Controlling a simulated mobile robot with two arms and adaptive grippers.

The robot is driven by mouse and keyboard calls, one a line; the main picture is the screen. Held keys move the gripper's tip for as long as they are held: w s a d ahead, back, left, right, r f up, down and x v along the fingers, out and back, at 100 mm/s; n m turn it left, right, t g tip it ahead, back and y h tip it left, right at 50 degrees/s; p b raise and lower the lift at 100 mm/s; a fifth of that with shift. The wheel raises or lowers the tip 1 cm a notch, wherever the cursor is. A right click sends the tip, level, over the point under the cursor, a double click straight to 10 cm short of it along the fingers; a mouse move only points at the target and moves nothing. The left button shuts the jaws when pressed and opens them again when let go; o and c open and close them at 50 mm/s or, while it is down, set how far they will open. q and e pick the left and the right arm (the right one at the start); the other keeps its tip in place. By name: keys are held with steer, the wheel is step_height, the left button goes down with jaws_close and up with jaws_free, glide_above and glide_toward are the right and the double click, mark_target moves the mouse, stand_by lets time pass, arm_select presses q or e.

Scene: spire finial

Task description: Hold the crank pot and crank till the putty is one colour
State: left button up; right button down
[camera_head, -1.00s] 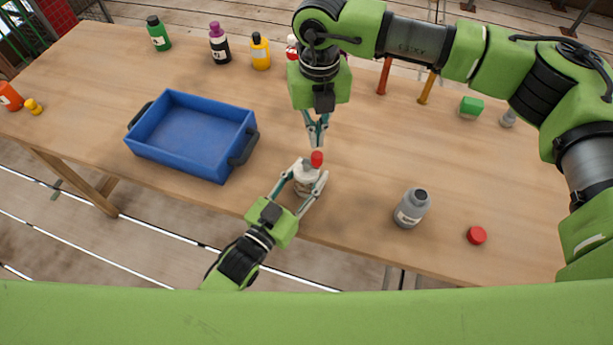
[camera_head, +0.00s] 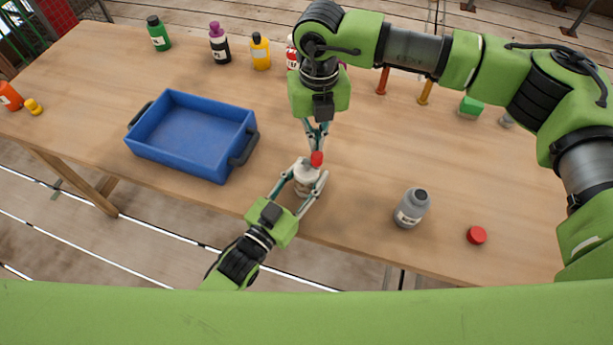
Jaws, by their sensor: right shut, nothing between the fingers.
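The crank pot (camera_head: 305,179) is a small pale pot with a red knob (camera_head: 316,159) on top, upright near the table's front edge. My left gripper (camera_head: 307,183) reaches in from the front with one finger on each side of the pot, shut on it. My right gripper (camera_head: 316,147) comes down from above, shut and empty, its fingertips at the red knob. I cannot tell whether they touch it. The putty inside the pot is hidden.
A blue tray (camera_head: 246,128) with dark handles stands left of the pot. A grey bottle (camera_head: 412,208) and a red cap (camera_head: 476,235) lie to the right. Green (camera_head: 158,34), purple-capped (camera_head: 219,44) and yellow (camera_head: 260,52) bottles stand at the back. Bare table lies right of the pot.

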mark_target(318, 157)
steer(key=shift+s, duration=0.45)
steer(key=shift+s+d, duration=0.3)
steer(key=shift+s, duration=0.2)
stand_by(0.5)
steer(key=shift+s+d, duration=0.1)
steer(key=shift+s, duration=0.75)
stand_by(0.8)
steer(key=shift+s+a, duration=0.3)
steer(key=shift+s, duration=0.05)
steer(key=shift+s+a, duration=0.5)
steer(key=shift+a, duration=0.35)
stand_by(1.0)
steer(key=shift+d, duration=0.3)
stand_by(0.3)
step_height(318, 157, up, 7)
stand_by(0.8)
